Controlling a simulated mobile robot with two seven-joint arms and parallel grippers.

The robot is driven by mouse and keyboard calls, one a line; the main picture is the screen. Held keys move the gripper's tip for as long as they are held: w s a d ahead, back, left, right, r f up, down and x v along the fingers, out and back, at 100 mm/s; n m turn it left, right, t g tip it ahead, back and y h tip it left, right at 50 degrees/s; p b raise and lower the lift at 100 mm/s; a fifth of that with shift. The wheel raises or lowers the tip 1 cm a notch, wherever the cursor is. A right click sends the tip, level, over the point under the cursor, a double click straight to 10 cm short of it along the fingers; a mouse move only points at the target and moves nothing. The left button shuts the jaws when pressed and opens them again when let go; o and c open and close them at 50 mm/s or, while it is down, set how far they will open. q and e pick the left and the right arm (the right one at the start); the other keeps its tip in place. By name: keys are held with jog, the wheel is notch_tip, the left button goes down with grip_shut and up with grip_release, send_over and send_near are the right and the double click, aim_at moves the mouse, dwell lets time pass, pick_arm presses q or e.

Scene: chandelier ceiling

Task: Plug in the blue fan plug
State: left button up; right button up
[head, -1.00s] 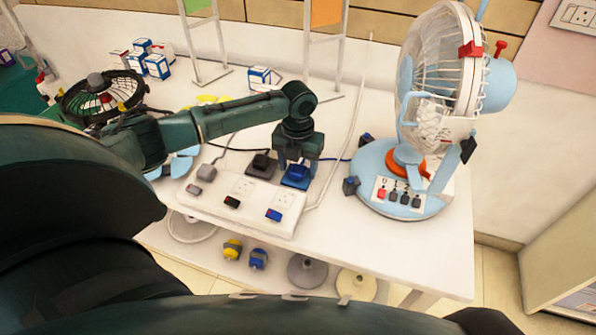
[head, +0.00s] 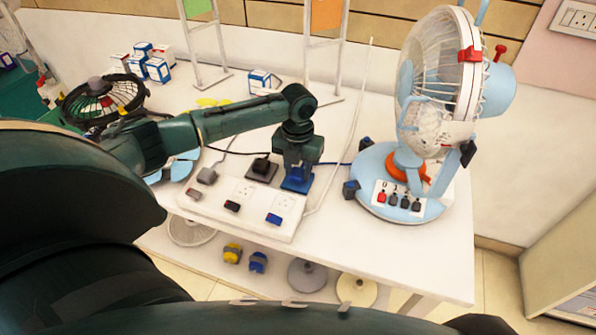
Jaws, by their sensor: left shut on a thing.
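The blue plug (head: 299,174) is at the blue square pad (head: 294,186) on the white table. My left gripper (head: 298,168) points down over the pad and is shut on the plug, hiding much of it. I cannot tell whether the plug touches the pad. A blue cable (head: 334,163) runs from there toward the light blue fan (head: 408,165) on the right. The white socket board (head: 256,222) lies in front, with a left socket (head: 243,190) and a right socket (head: 285,203) uncovered, above a blue switch (head: 273,219). My right gripper is not in view.
A black plug (head: 261,165) on a dark pad stands just left of my gripper. A grey plug (head: 207,176) is at the board's left end. A white cable (head: 329,186) curves along the board's right side. A dark fan (head: 103,97) is at the back left.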

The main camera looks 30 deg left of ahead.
aim_at(298, 172)
pick_arm(q)
notch_tip(298, 172, up, 10)
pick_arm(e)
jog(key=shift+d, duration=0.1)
pick_arm(q)
jog(key=shift+f, duration=0.1)
dwell(0.3)
